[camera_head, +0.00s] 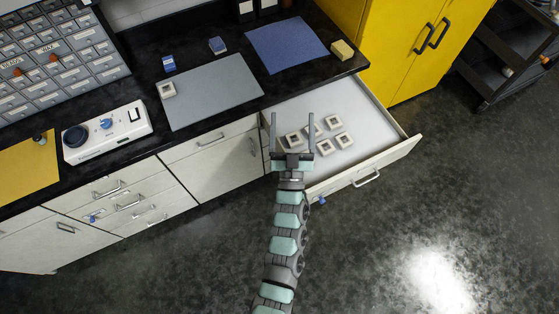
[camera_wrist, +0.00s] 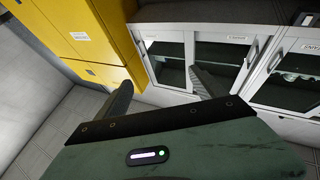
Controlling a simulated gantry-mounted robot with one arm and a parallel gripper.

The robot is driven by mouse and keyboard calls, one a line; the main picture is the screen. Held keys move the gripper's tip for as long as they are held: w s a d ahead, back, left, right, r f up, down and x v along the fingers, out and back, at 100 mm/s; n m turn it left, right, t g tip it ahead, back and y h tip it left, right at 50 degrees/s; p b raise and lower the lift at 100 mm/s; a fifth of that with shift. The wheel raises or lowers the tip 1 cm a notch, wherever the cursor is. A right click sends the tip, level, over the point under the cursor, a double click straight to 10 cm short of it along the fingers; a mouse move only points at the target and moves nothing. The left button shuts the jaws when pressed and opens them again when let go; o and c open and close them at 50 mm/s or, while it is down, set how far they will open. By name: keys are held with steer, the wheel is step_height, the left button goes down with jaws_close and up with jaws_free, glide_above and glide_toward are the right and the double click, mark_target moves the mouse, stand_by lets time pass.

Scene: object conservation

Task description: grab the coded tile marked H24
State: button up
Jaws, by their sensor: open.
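Several small square tiles (camera_head: 333,122) with pale rims and dark centres lie in the open drawer (camera_head: 357,108). One similar tile (camera_head: 168,89) lies on the left part of the grey mat (camera_head: 212,92). Their markings are too small to read, so I cannot tell which is H24. My gripper (camera_head: 292,118) is open and empty, with its two fingers spread, over the left part of the drawer and close to the tiles in the picture. The wrist view shows my gripper's fingers (camera_wrist: 163,88) apart with nothing between them, and no tile.
The drawer's front panel with its handle (camera_head: 367,178) sticks out over the floor. On the counter are a blue mat (camera_head: 286,45), a yellow block (camera_head: 343,50), small blue boxes (camera_head: 169,63) and a white device (camera_head: 107,133). A yellow cabinet (camera_head: 400,40) stands behind right.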

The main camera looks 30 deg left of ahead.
steer(key=w+a+f+m+g+h+b, duration=0.1)
steer(key=w+a+f+g+h+b, duration=0.2)
steer(key=f, duration=0.6)
steer(key=w+a+f+m+g+h+b, duration=0.15)
steer(key=a+f+b, duration=0.3)
steer(key=f, duration=0.55)
steer(key=w+a+f+g+h+b, duration=0.2)
steer(key=w+a+f+b, duration=0.15)
steer(key=f, duration=0.55)
step_height(320, 180, down, 6)
steer(key=d+m+h+b, duration=0.2)
steer(key=m+h+b, duration=0.2)
steer(key=h+b, duration=0.35)
steer(key=s+d+m+g+h+b, duration=0.2)
steer(key=s+d+m+h+b, duration=0.2)
steer(key=s+m+h+b, duration=0.15)
steer(key=shift+m+y, duration=0.25)
steer(key=shift+m, duration=0.05)
steer(key=w+d, duration=0.1)
steer(key=w, duration=0.1)
steer(key=w+d+f, duration=0.1)
steer(key=d, duration=0.1)
steer(key=shift+w, duration=0.35)
steer(key=x, duration=0.2)
steer(key=b+x, duration=0.1)
steer(key=x, duration=0.2)
steer(key=shift+s+d, duration=0.1)
steer(key=shift+d, duration=0.2)
steer(key=shift+s, duration=0.1)
steer(key=shift+c, duration=0.2)
